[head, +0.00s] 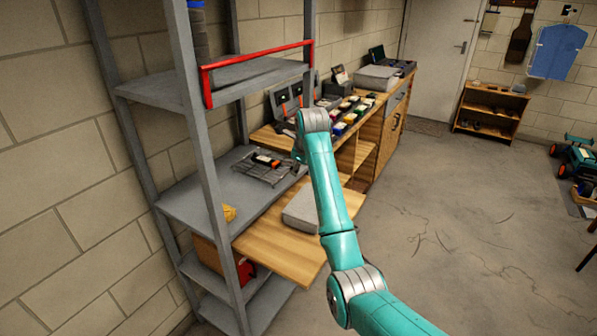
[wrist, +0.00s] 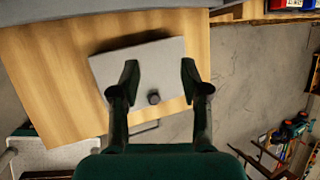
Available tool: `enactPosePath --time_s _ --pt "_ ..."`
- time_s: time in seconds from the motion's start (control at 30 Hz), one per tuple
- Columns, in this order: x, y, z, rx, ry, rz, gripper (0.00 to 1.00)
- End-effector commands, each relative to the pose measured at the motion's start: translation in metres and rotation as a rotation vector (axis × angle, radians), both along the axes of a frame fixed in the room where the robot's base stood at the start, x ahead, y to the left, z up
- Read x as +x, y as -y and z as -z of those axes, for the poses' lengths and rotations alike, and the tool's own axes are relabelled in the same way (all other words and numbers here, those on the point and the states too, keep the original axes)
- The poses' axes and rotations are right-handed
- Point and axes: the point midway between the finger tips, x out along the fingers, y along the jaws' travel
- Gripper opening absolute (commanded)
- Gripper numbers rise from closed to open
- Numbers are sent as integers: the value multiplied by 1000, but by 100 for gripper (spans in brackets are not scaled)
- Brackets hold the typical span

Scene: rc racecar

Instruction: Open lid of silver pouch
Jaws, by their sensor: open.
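The silver pouch (head: 300,212) looks like a flat light-grey case lying on a wooden board (head: 268,245). In the wrist view the pouch (wrist: 106,72) lies tilted on the board, with a dark curved strip along its upper edge and a small dark round knob near its lower edge. Its lid looks closed. My gripper (wrist: 159,72) is open and empty. Its two dark fingers overlap the pouch in the wrist view, the knob between them and lower down. I cannot tell how high they are above it. In the head view my arm hides the gripper and the pouch's right part.
A grey metal shelf (head: 170,195) with a red rail (head: 255,65) stands beside the board at left. A wire rack (head: 268,165) lies on it. A wooden bench (head: 388,100) with small coloured boxes runs behind. The floor (head: 470,215) at right is open.

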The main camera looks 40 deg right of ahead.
Motion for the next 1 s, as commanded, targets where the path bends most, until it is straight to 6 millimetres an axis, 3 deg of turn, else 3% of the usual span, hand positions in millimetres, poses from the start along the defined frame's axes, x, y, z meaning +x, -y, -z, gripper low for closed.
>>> enactPosePath --time_s 0.2,0.4,1.0 --pt "-19 -8 -36 -1 3 0 46" --pt "-30 -13 -54 -1 1 0 46" --pt "-33 -14 -58 0 -1 0 46"
